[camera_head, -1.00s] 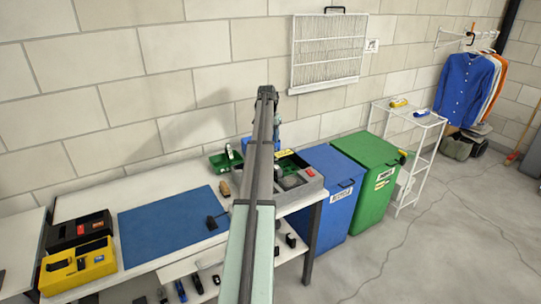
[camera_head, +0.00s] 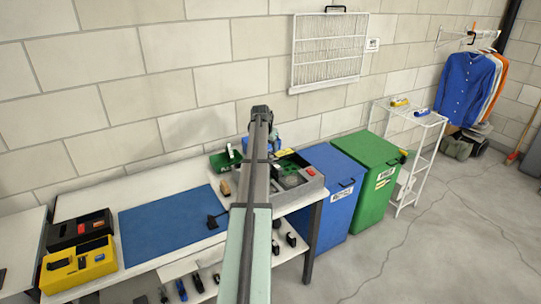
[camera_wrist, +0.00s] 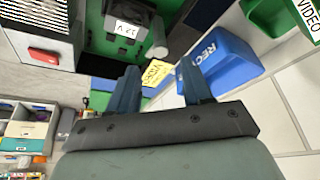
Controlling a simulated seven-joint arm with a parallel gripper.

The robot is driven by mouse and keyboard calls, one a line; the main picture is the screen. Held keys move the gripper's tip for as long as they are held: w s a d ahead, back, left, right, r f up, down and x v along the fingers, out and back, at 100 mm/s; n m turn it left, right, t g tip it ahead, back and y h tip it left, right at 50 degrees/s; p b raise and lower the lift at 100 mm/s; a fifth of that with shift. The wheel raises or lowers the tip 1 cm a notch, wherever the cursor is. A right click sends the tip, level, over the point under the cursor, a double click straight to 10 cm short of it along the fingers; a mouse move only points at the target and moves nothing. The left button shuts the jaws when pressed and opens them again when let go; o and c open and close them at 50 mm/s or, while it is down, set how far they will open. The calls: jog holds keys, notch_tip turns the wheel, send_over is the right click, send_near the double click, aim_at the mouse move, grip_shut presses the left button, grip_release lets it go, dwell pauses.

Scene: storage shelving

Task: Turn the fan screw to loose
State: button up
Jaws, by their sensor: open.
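I cannot make out the fan screw with certainty in either view. In the wrist view, a pale cylindrical part (camera_wrist: 157,50) stands beside a white label (camera_wrist: 127,29) on a dark and green surface, beyond my fingers. My gripper (camera_wrist: 160,82) is open, with two blue fingers apart and nothing held between them. A yellow label (camera_wrist: 157,72) shows behind the gap. In the head view my arm crosses the middle of the picture and hides most of the gripper and the bench behind it.
A grey tray of parts (camera_head: 312,188) sits on the bench's right end, with a green box (camera_head: 222,160) to its left. A blue mat (camera_head: 160,220) and yellow case (camera_head: 78,268) lie further left. Blue (camera_head: 338,200) and green (camera_head: 375,205) bins stand right of the bench.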

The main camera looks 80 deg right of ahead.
aim_at(271, 157)
jog(key=shift+x, duration=2.85)
jog(key=shift+c, duration=0.2)
jog(key=shift+r, duration=0.1)
grip_shut()
